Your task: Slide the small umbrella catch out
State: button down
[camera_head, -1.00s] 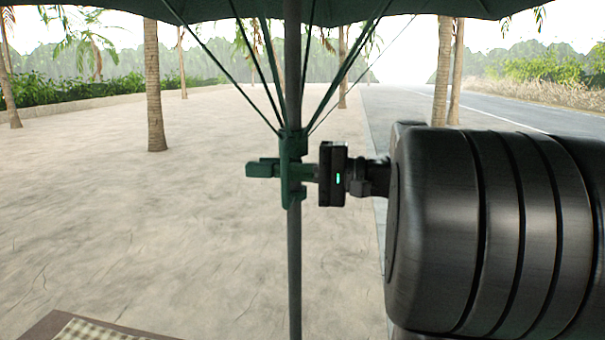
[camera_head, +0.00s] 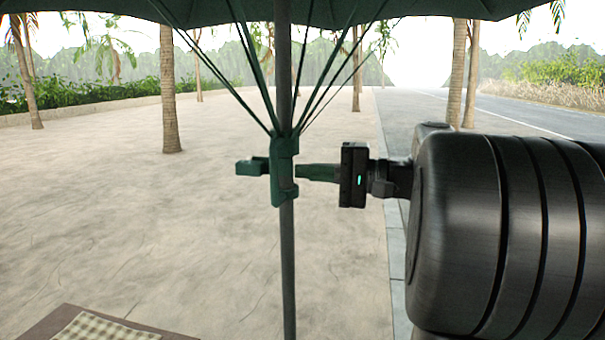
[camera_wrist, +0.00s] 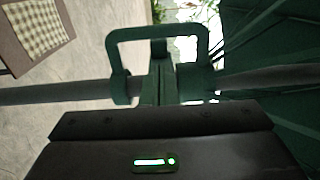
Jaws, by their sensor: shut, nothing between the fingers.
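The green umbrella runner (camera_head: 284,170) sits around the upright pole (camera_head: 288,260), with thin struts rising from it to the canopy (camera_head: 330,10). A short green piece (camera_head: 252,167) sticks out on its left side. In the wrist view, the runner has a rectangular green loop (camera_wrist: 198,45), with a small dark green piece (camera_wrist: 158,47) inside its top. I cannot tell for certain which part is the catch. My gripper (camera_head: 300,172) is shut and empty, to the right of the runner.
A brown table with a checked cloth (camera_head: 105,328) stands at the lower left; the cloth also shows in the wrist view (camera_wrist: 38,25). Palm trunks (camera_head: 170,90) and a road (camera_head: 500,115) lie farther back.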

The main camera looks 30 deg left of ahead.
jog(key=b+v, duration=0.2)
jog(key=v, duration=0.5)
jog(key=shift+d, duration=0.35)
jog(key=shift+w, duration=0.1)
jog(key=p, duration=0.3)
send_near(263, 169)
jog(key=w+x, duration=0.1)
jog(key=x, duration=0.1)
jog(key=shift+s+a, duration=0.4)
jog(key=shift+a, duration=0.2)
jog(key=shift+s+a, duration=0.45)
jog(key=shift+a, duration=0.15)
jog(key=shift+d, duration=0.2)
